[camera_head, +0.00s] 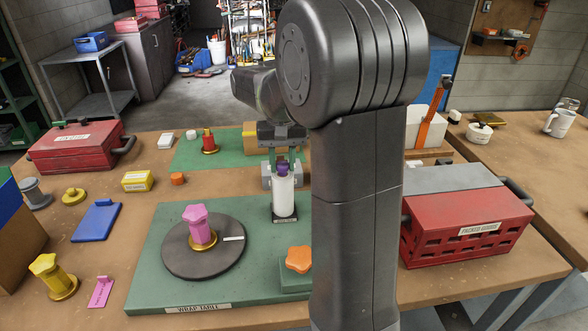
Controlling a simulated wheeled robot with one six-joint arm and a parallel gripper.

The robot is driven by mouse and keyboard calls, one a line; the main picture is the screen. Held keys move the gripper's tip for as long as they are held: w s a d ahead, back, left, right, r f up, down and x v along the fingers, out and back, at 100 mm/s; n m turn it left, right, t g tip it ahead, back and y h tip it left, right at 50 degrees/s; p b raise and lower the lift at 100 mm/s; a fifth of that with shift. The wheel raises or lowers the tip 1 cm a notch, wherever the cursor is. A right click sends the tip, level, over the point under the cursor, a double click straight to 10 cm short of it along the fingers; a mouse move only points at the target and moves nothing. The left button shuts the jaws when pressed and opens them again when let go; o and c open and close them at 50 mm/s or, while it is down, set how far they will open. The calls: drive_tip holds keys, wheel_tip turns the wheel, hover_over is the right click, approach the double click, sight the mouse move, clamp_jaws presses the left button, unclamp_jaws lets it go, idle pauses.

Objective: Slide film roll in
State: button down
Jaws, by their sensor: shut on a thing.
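The white film roll (284,196) stands upright at the back right of the green wrap table board (150,285), over a small dark labelled base. Whether the roll's bottom touches the base is too small to tell. A dark round turntable (185,262) lies left of the roll, bearing a pink star-topped piece (197,225) with a gold foot.
An orange star-topped piece (299,258) sits on a green block at front right. A red crate (468,245) stands right of my arm, and a red toolbox (75,150) at the back left. Small coloured pieces lie left of the board. My arm hides the middle right.

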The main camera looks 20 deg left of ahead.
drive_tip(key=shift+s+a+p, duration=0.2)
drive_tip(key=shift+s+a, duration=0.15)
drive_tip(key=shift+a, duration=0.3)
drive_tip(key=shift+s+a+p, duration=0.15)
drive_tip(key=shift+s+a, duration=0.2)
drive_tip(key=shift+a, duration=0.25)
drive_tip(key=c, duration=1.2)
unclamp_jaws()
drive_tip(key=shift+a, duration=0.1)
drive_tip(key=shift+o, duration=0.2)
wheel_tip(320, 180, up, 6)
drive_tip(key=p, duration=0.6)
wheel_tip(320, 180, up, 14)
